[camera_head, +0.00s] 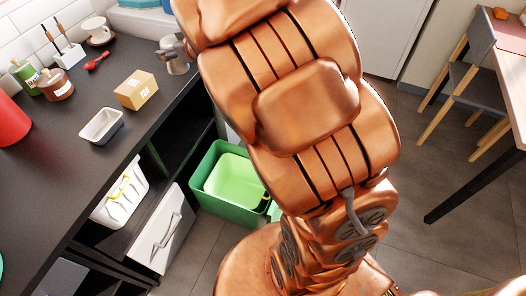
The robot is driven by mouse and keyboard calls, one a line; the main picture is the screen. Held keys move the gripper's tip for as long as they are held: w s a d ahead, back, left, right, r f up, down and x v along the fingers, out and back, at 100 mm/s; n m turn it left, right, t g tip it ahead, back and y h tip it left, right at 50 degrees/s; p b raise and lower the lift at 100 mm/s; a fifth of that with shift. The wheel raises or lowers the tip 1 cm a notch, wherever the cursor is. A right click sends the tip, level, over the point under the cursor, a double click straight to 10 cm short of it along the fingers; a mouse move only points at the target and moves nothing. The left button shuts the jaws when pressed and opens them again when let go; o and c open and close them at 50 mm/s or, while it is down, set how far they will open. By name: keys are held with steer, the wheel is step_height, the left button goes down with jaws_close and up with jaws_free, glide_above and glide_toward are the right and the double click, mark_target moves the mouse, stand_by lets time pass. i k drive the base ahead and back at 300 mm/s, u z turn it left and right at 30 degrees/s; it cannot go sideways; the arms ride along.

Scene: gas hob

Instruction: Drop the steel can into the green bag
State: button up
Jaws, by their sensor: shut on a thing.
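The steel can (178,67) is a small pale grey cylinder at the far right edge of the dark counter, partly hidden by my gripper and arm. My gripper (171,53) is small in view and shut on the can from above. I cannot tell whether the can touches the counter. The green bag (228,178) shows as a light green open-topped lining inside a darker green bin (210,207) on the floor, below and to the right of the can. My arm hides its right side.
On the dark counter (75,150) are a cardboard box (136,91), a white dish (101,126), a red spoon (97,61), bottles and a cup (97,30). An open drawer (165,228) juts out left of the bin. A chair and table stand at right.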

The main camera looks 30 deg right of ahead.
mark_target(254, 190)
steer(key=z, duration=1.25)
steer(key=k, duration=1.1)
steer(key=u, duration=2.2)
steer(key=i, duration=1)
